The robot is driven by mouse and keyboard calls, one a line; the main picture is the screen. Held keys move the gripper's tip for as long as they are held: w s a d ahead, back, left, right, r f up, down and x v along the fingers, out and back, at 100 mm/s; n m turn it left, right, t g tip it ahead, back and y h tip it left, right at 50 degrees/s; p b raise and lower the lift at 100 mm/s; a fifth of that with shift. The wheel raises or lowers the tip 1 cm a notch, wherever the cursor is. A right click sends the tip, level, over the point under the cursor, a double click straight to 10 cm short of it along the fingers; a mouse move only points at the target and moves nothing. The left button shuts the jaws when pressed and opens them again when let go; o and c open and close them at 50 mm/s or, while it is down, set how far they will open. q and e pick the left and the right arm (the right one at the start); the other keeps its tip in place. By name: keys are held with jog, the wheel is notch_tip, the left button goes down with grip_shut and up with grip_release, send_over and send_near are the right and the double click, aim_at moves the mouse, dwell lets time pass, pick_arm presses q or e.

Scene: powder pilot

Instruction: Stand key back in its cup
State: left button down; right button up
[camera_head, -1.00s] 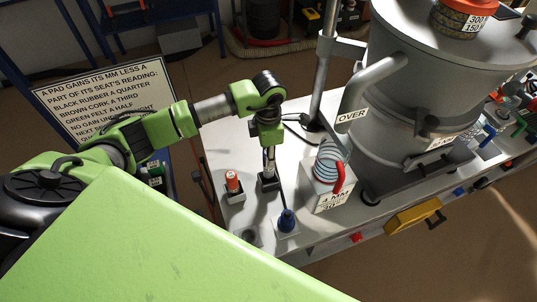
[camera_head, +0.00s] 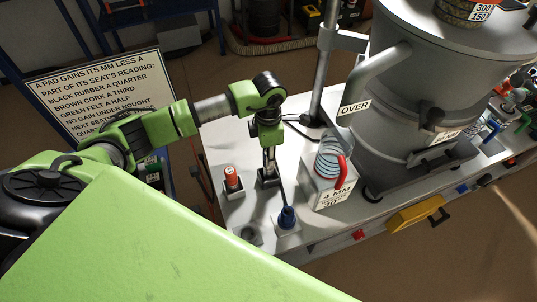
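No part here is clearly recognisable as the key. Several small square holders stand at the near left of the white bench. One holds an upright red-orange piece (camera_head: 231,176). One holds a blue piece (camera_head: 287,216) with a thin dark shaft rising up and left. A dark holder (camera_head: 267,182) is right under my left gripper (camera_head: 269,163). A grey round cup (camera_head: 250,234) at the near edge looks empty. My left gripper points down, its fingers at or just above the dark holder. Whether they grip something is too small to tell. My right gripper is not in view.
A clear coiled cup with a red handle (camera_head: 341,169) stands on a white block (camera_head: 325,191) labelled 4 MM. A large grey vessel (camera_head: 400,120) and a metal post (camera_head: 322,75) stand behind it. A printed sign (camera_head: 105,90) is at the left.

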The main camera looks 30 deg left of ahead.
aim_at(268, 174)
pick_arm(q)
jog(key=shift+f+b, duration=0.4)
jog(key=shift+f, duration=0.1)
jog(key=shift+f+b, duration=1.05)
jog(key=shift+f, duration=0.1)
jog(key=c, duration=1.6)
grip_release()
